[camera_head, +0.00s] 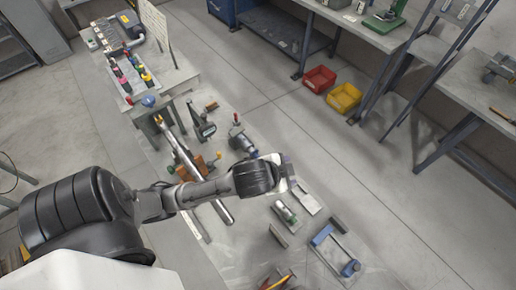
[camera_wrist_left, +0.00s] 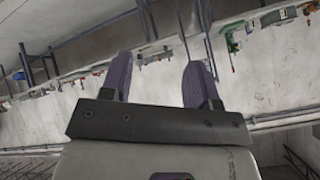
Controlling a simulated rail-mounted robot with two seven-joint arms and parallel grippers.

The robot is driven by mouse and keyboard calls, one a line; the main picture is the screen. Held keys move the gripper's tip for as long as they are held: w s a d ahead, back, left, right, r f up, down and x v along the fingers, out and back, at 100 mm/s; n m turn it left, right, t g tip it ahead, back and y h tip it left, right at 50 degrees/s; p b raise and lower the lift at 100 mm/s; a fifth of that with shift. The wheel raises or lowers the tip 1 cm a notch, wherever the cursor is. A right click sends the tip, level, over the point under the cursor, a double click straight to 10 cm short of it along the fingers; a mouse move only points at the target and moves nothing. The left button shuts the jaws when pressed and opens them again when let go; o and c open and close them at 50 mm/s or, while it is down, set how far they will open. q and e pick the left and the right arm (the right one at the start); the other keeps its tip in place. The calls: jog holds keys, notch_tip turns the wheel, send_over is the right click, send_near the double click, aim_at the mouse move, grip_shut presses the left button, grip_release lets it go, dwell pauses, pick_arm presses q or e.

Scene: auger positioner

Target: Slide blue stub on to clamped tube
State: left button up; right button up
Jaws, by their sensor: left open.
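A long grey metal tube (camera_head: 178,145) lies slantwise along the bench, with an orange-brown clamp (camera_head: 190,168) beside or around it; my arm covers part of it. A small blue piece (camera_head: 149,101) sits near the tube's far end; I cannot tell whether it is the blue stub. My left gripper (camera_head: 288,172) is above the bench, right of the tube and apart from it. In the left wrist view, its two purple-grey fingers (camera_wrist_left: 159,75) are spread with nothing between them. My right gripper is not in view.
A blue-handled frame tool (camera_head: 335,250) and a small green-and-white tool (camera_head: 286,212) lie at the near right. A green-grey clamp stand (camera_head: 201,123) stands behind the tube. A tray of coloured bottles (camera_head: 130,72) is at the far left. Red (camera_head: 319,79) and yellow (camera_head: 344,98) bins sit on the floor.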

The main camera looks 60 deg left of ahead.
pick_arm(q)
jog(key=w+a+f+m+y+b, duration=0.2)
jog(key=w+a+f+b, duration=0.15)
jog(key=w, duration=0.35)
jog(key=m+g+h+b, duration=0.3)
jog(key=m+g+b, duration=0.2)
jog(key=m+g, duration=0.4)
send_over(258, 156)
jog(key=s, duration=0.1)
notch_tip(258, 156, down, 21)
jog(key=shift+m+t, duration=0.3)
jog(key=f, duration=0.7)
jog(key=f+b, duration=0.1)
jog(key=f, duration=0.3)
jog(key=shift+w+d+f, duration=0.2)
jog(key=shift+w+d, duration=0.1)
jog(key=shift+d, duration=0.1)
jog(key=shift+f, duration=0.85)
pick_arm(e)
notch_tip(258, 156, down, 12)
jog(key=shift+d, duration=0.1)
